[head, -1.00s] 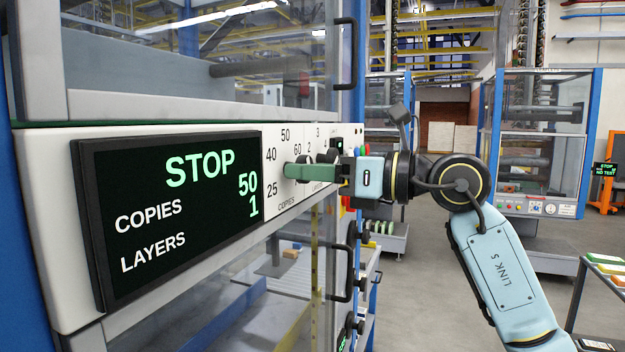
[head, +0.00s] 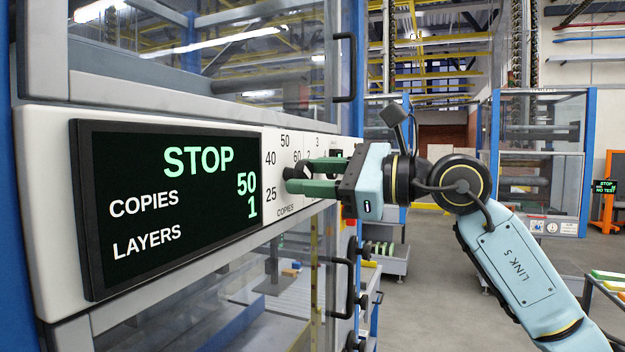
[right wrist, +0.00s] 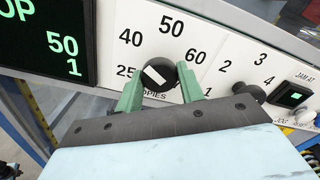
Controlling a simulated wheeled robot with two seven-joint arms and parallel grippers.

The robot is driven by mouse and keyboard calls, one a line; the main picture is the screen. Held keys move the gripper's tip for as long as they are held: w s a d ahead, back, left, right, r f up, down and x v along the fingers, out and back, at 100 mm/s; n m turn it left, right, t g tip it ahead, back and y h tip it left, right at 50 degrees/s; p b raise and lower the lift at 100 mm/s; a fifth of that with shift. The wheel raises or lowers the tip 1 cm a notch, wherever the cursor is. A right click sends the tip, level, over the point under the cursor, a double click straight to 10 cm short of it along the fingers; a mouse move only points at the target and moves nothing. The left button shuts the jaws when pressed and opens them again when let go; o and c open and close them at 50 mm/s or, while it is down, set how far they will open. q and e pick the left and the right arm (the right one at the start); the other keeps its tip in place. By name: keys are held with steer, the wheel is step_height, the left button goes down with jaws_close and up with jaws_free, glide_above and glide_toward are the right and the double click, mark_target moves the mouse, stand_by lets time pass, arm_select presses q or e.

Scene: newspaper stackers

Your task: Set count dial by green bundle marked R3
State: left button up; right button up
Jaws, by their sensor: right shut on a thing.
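The copies dial (right wrist: 158,75) is a black knob with a white mark, on a white panel with 25, 40, 50 and 60 printed round it. My right gripper (right wrist: 159,84) has its green fingers on both sides of this knob and is shut on it. In the head view the right gripper (head: 301,178) reaches the panel from the right. The display (head: 180,205) reads STOP, COPIES 50, LAYERS 1. Green-topped bundles (head: 606,275) lie at the right edge; no R3 marking is readable. My left gripper is not in view.
Black door handles (head: 341,287) stick out below the panel.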

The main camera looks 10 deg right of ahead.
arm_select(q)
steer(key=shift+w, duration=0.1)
arm_select(e)
steer(key=shift+r, duration=0.1)
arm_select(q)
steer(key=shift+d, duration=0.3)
arm_select(e)
steer(key=o, duration=1)
arm_select(q)
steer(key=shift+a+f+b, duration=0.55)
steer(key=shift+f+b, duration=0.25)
steer(key=shift+b, duration=0.1)
arm_select(e)
steer(key=v, duration=1.4)
steer(key=shift+w, duration=0.1)
